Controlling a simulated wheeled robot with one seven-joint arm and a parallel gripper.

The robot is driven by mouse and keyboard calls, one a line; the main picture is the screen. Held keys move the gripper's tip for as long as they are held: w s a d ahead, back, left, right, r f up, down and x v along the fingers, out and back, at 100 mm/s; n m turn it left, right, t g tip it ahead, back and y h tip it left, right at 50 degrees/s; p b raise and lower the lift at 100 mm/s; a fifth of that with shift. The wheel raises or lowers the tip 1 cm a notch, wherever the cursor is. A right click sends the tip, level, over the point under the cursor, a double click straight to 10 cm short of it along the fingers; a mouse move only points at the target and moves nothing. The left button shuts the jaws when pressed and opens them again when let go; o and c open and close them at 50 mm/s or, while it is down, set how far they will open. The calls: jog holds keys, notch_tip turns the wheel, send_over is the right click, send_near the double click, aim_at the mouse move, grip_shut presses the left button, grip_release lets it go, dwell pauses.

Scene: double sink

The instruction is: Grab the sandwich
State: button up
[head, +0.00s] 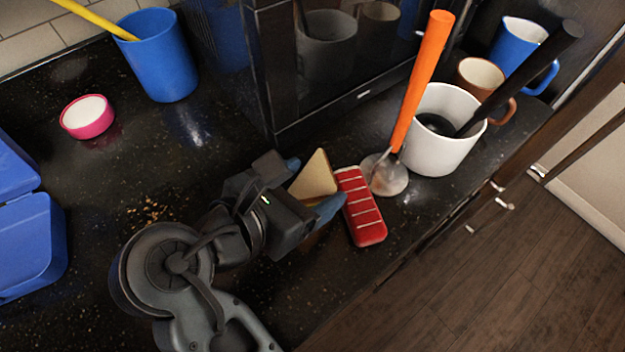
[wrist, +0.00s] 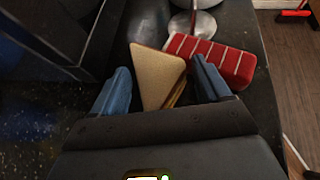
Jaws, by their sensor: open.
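The sandwich (head: 314,178) is a tan triangular wedge standing on the dark counter. It also shows in the wrist view (wrist: 158,76), between the two blue fingers. My gripper (head: 312,184) is open, with one finger on each side of the sandwich. In the wrist view there is a clear gap between the left finger and the sandwich. The right finger is closer to it, and I cannot tell whether it touches. The lower part of the sandwich is partly hidden by my gripper.
A red block with white stripes (head: 361,207) lies just right of the sandwich, close to the right finger. Behind it are an orange-handled utensil (head: 414,85) and a white pot (head: 440,140). A black appliance (head: 330,70) stands behind. The counter's front edge is near.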

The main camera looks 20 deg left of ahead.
jog(key=c, duration=0.4)
jog(key=shift+o, duration=0.2)
